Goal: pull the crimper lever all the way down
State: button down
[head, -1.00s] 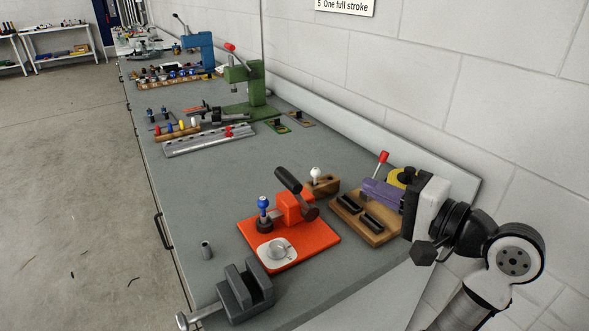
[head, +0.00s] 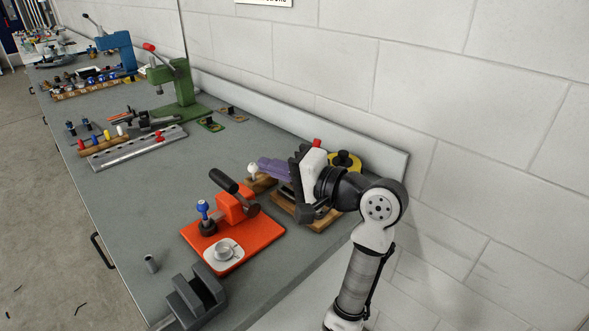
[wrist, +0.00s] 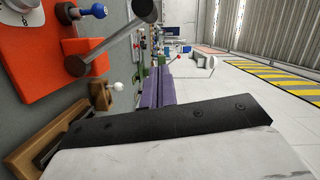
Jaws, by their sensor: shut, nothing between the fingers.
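No lever is labelled as the crimper's. An orange tool (head: 236,211) carries a lever with a thick black handle (head: 223,181), raised and slanting up to the left; this handle also shows at the top of the wrist view (wrist: 143,10). A red knob (head: 317,143) shows just behind my gripper; its stem is hidden. My gripper (head: 262,166) has purple fingers, shut and empty, pointing left above a wooden base. In the wrist view the fingers (wrist: 160,84) lie right of a white knob (wrist: 117,86) on a wooden block. They appear apart from the black handle.
The wooden base (head: 321,222) is partly under my gripper, with a yellow and black round part (head: 345,162) behind. A grey vise (head: 195,298) stands in front. A green press (head: 172,85) stands farther back.

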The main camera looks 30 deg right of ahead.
jog(key=shift+w+a+f+p, duration=0.1)
jog(key=shift+a+f+p, duration=0.05)
jog(key=shift+a, duration=0.65)
jog(key=shift+w+a+f+p, duration=0.1)
jog(key=shift+a+f+p, duration=0.1)
jog(key=shift+a, duration=0.6)
jog(key=shift+w+a+f+p, duration=0.1)
jog(key=shift+a+p, duration=0.05)
jog(key=shift+a, duration=0.65)
jog(key=shift+a+f, duration=0.1)
jog(key=shift+a, duration=0.05)
